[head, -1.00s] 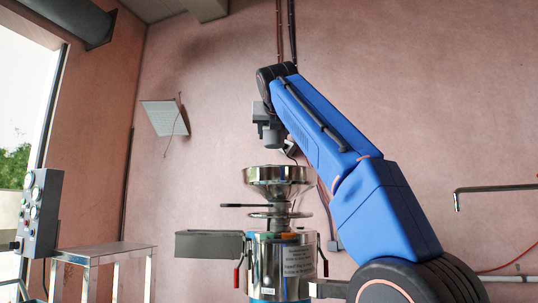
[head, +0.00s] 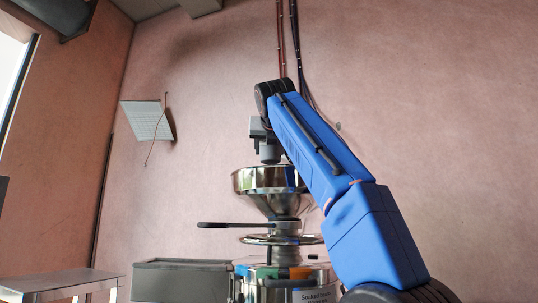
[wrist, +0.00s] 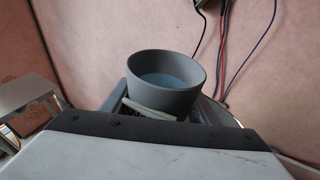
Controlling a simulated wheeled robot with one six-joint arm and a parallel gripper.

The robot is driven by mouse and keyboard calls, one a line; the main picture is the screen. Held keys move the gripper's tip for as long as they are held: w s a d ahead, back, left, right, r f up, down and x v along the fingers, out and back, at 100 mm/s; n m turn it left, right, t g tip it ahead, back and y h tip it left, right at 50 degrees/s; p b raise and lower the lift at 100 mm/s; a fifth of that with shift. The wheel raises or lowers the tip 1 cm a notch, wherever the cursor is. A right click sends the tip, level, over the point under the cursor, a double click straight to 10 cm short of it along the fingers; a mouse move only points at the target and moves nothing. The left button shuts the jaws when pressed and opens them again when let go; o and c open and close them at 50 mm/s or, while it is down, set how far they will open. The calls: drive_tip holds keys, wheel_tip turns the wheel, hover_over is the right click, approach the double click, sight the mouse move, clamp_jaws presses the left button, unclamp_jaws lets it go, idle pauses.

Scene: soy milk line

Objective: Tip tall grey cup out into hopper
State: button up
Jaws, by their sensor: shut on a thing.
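The tall grey cup (wrist: 165,85) is held in my gripper (wrist: 160,112) in the wrist view. Its round mouth is open towards the camera, and a pale blue-grey content shows inside. The cup looks roughly upright. In the head view my gripper (head: 264,135) is above the steel hopper (head: 272,180), with the grey cup (head: 268,153) just over the hopper's rim. The hopper is a wide shiny funnel on top of a machine. Its inside is hidden from the head view, and part of its right side is behind my arm.
A grey rectangular trough (head: 182,282) sticks out left of the machine. A black-handled lever (head: 232,225) and a round plate (head: 280,240) are below the hopper. A metal table (head: 60,284) stands at the lower left. Cables run up the pink wall behind.

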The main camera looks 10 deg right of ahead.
sight(266, 157)
drive_tip(key=a+f+m, duration=0.1)
drive_tip(key=m, duration=0.1)
drive_tip(key=m+y, duration=0.1)
drive_tip(key=m, duration=0.2)
drive_tip(key=a+f+m+t+y, duration=0.1)
drive_tip(key=m, duration=0.2)
drive_tip(key=shift+w+a+f, duration=0.3)
drive_tip(key=shift+w+f, duration=0.05)
drive_tip(key=m, duration=0.1)
drive_tip(key=f+m, duration=0.1)
drive_tip(key=m, duration=0.1)
drive_tip(key=m+y, duration=0.1)
drive_tip(key=shift+d+f+m+t, duration=0.15)
drive_tip(key=shift+f+m+t, duration=0.15)
drive_tip(key=shift+t, duration=0.1)
drive_tip(key=shift+s+d+r+m+t, duration=0.1)
drive_tip(key=shift+d+r+m+t, duration=0.25)
drive_tip(key=shift+m, duration=1.05)
drive_tip(key=shift+s+d+r+m+t, duration=0.15)
drive_tip(key=shift+d+r+m, duration=0.45)
drive_tip(key=shift+m, duration=0.8)
drive_tip(key=shift+d+r+m+t, duration=0.3)
drive_tip(key=shift+d+r+m, duration=0.15)
drive_tip(key=shift+m, duration=0.95)
